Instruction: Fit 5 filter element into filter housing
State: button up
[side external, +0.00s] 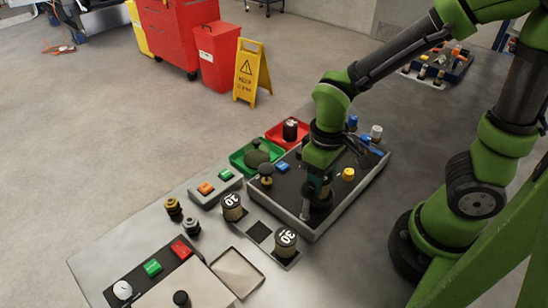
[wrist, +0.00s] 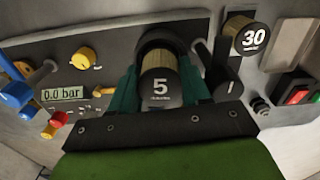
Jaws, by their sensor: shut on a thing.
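My gripper (wrist: 160,72) is shut on the 5 filter element (wrist: 162,88), a tan pleated cylinder with a dark cap marked 5. In the wrist view its cap faces the camera between the green fingers. A dark rounded body (wrist: 158,40), which looks like the filter housing, shows just behind the element. I cannot tell how far the element is inside it. In the side view my gripper (side external: 318,190) points down over the dark panel (side external: 332,178), and my arm mostly hides the element and housing.
A gauge display (wrist: 62,94), yellow knobs (wrist: 84,56) and blue parts sit on the panel. Green (side external: 236,160) and red (side external: 273,134) trays lie behind.

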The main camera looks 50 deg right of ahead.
jog(key=shift+f, duration=0.9)
dwell(0.9)
jog(key=o, duration=1.1)
jog(key=shift+a, duration=0.1)
jog(key=shift+c, duration=0.7)
jog(key=shift+w+r, duration=0.1)
jog(key=shift+r, duration=1.45)
jog(key=shift+o, duration=1.1)
jog(key=shift+r, duration=2)
jog(key=shift+r, duration=0.1)
